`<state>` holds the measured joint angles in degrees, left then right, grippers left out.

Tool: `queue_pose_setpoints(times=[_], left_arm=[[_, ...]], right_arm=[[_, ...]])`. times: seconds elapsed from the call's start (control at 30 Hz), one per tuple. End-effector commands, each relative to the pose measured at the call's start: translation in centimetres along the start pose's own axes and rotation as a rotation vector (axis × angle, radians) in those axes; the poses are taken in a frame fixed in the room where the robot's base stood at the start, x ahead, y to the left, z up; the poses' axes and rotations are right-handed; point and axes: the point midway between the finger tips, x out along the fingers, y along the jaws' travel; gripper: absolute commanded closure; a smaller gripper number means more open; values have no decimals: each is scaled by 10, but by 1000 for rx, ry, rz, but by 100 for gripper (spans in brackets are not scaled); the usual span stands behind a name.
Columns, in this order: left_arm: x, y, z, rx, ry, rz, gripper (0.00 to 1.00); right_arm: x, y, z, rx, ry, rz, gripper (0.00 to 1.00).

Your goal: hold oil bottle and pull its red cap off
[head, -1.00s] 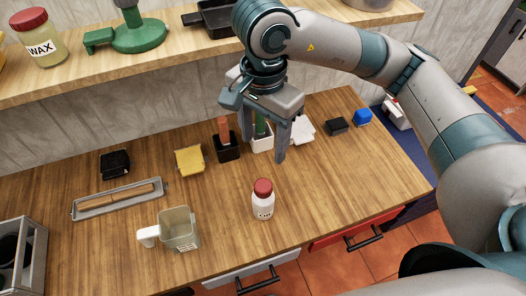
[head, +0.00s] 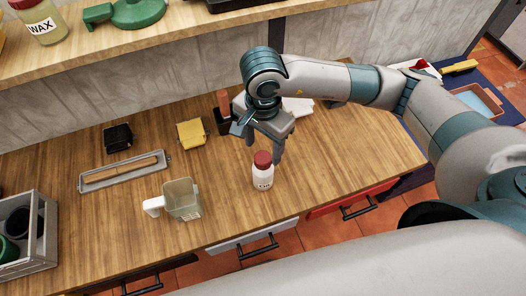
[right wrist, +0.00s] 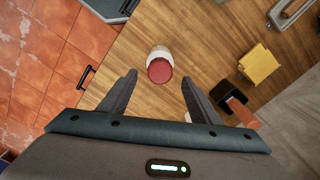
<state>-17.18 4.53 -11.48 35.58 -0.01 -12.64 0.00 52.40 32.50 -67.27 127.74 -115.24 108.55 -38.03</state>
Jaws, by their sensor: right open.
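The oil bottle (head: 263,178) is small and white with a red cap (head: 263,159). It stands upright on the wooden counter near its front edge, and the cap is on it. In the right wrist view the bottle (right wrist: 159,52) and its red cap (right wrist: 159,70) show just beyond and between the fingertips. My right gripper (head: 264,160) is open and empty, pointing down just behind and above the bottle. In the right wrist view its fingers (right wrist: 158,76) are spread wide, and no contact with the bottle shows. My left gripper is not in view.
A clear jug (head: 183,199) stands left of the bottle. A metal tray (head: 124,172), a yellow block (head: 192,133) and a black block (head: 118,137) lie further left. A grey crate (head: 38,244) stands at the left edge. The counter right of the bottle is clear.

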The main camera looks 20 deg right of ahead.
Motion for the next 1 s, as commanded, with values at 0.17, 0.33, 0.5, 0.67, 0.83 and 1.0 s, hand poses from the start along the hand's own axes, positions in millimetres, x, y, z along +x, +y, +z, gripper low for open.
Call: queue_pose_setpoints(times=[0.17, 0.33, 0.5, 0.67, 0.83, 1.0], left_arm=[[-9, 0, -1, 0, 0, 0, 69], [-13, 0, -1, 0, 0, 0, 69], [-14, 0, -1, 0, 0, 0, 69], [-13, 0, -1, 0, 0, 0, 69], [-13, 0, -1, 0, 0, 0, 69], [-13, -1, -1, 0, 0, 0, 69]], right_arm=[[25, 1, 0, 0, -1, 3, 43], [41, 0, 0, 0, -1, 2, 43], [48, 0, 0, -1, 0, 0, 43], [49, 0, 0, -1, 0, -1, 43], [48, 0, 0, -1, 0, -1, 57], [48, 0, 0, -1, 0, -1, 87]])
